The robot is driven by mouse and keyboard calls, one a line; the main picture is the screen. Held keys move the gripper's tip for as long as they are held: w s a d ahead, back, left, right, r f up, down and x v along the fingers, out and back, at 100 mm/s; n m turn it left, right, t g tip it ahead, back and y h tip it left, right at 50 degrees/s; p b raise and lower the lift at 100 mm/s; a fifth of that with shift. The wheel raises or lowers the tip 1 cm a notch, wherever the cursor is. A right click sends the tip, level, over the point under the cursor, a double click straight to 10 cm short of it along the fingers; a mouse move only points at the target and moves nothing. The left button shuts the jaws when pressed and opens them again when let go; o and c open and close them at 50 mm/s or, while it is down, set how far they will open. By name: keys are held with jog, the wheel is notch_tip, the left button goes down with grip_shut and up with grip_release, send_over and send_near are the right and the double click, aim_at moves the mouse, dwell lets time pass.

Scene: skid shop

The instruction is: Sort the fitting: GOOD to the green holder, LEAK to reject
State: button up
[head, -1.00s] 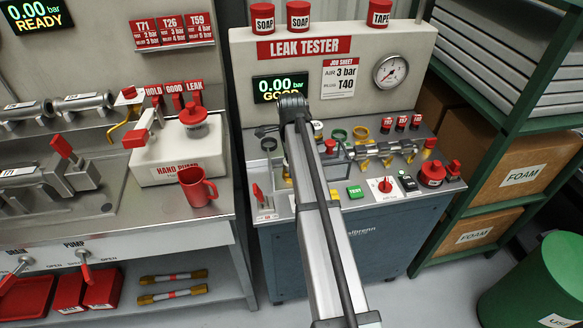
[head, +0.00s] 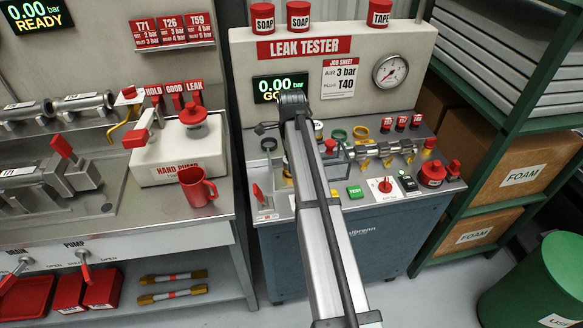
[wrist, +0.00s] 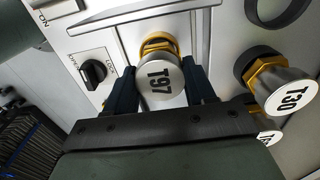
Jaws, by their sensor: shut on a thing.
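My gripper (wrist: 162,88) is shut on the fitting T97 (wrist: 160,80), its two dark fingers on either side of it. The fitting has a round white end marked T97 and a brass hex collar behind. In the head view my arm hides the gripper and this fitting. The leak tester's display (head: 280,88) reads 0.00 bar, with the word below partly covered by my arm. A green ring (head: 339,134) stands on the tester's deck beside a yellow ring (head: 361,132). I cannot tell which place is the reject.
In the wrist view another fitting, T30 (wrist: 287,95), is close on the right, with a dark ring behind it. Several fittings line the tester's deck near the green TEST button (head: 355,192). A red mug (head: 197,187) stands on the left bench.

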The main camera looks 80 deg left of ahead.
jog(key=shift+r, duration=3.25)
